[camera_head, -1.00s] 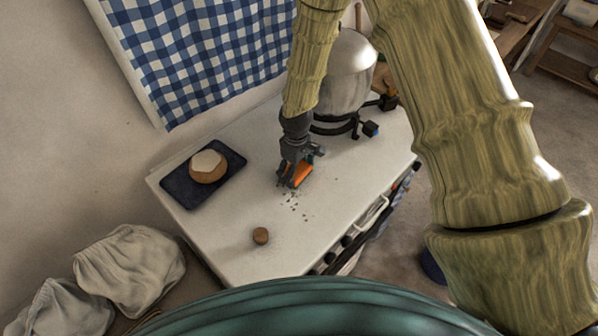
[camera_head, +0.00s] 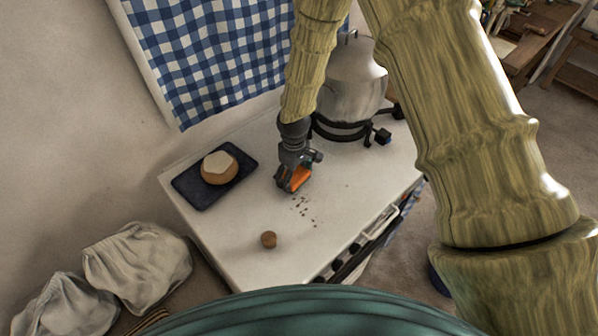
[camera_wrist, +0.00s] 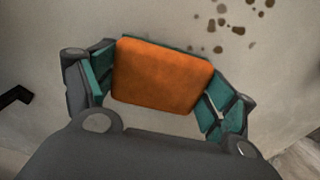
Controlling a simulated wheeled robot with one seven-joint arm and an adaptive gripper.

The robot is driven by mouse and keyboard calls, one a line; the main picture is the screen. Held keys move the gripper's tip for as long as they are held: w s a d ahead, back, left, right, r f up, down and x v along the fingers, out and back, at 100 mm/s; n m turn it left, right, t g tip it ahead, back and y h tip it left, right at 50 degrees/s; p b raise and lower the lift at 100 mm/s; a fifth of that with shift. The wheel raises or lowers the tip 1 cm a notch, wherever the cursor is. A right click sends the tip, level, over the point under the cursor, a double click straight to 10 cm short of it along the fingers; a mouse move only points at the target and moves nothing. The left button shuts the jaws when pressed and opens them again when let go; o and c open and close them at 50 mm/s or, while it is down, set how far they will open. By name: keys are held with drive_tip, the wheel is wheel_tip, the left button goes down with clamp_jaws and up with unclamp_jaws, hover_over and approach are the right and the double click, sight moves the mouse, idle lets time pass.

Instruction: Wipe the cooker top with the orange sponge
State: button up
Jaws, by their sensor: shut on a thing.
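The orange sponge (camera_head: 297,180) is held between the fingers of my gripper (camera_head: 292,182), low over the white cooker top (camera_head: 230,250). In the wrist view the sponge (camera_wrist: 163,75) fills the space between the two teal-padded fingers of my gripper (camera_wrist: 160,85). I cannot tell whether the sponge touches the surface. Dark brown crumbs (camera_head: 305,212) lie scattered on the cooker top just below and right of the sponge. They also show in the wrist view (camera_wrist: 235,25), above and right of the sponge.
A large metal pot (camera_head: 352,85) stands on a black burner at the back right. A dark board (camera_head: 188,190) with a round loaf (camera_head: 219,168) lies at the left. A small brown knob-like object (camera_head: 268,239) sits near the front. Cloth sacks (camera_head: 135,265) lie left of the cooker.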

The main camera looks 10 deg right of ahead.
sight(293, 187)
drive_tip(key=shift+s+a, duration=0.15)
drive_tip(key=shift+s+d+f, duration=0.1)
drive_tip(key=shift+s+d, duration=0.35)
drive_tip(key=shift+s, duration=0.35)
drive_tip(key=shift+s+d, duration=0.45)
drive_tip(key=shift+s, duration=0.35)
drive_tip(key=shift+s+d+r+p, duration=0.1)
drive_tip(key=shift+s+d+p, duration=0.15)
drive_tip(key=shift+s+d, duration=0.5)
drive_tip(key=shift+s+d+r+p, duration=0.1)
drive_tip(key=shift+s+d+p, duration=0.2)
drive_tip(key=shift+s, duration=0.7)
drive_tip(key=shift+s+d+p, duration=0.15)
drive_tip(key=shift+s+d, duration=0.45)
drive_tip(key=shift+s, duration=0.3)
drive_tip(key=shift+s+d+f, duration=0.1)
drive_tip(key=shift+s+d, duration=0.35)
drive_tip(key=shift+s, duration=0.35)
drive_tip(key=shift+s+d+f, duration=0.1)
drive_tip(key=shift+s+d, duration=0.35)
drive_tip(key=shift+s, duration=0.3)
drive_tip(key=shift+s+d+r, duration=0.1)
drive_tip(key=shift+s+d, duration=0.3)
drive_tip(key=shift+s, duration=0.35)
drive_tip(key=shift+s+d+r, duration=0.1)
drive_tip(key=shift+s+d, duration=0.3)
drive_tip(key=shift+s, duration=0.3)
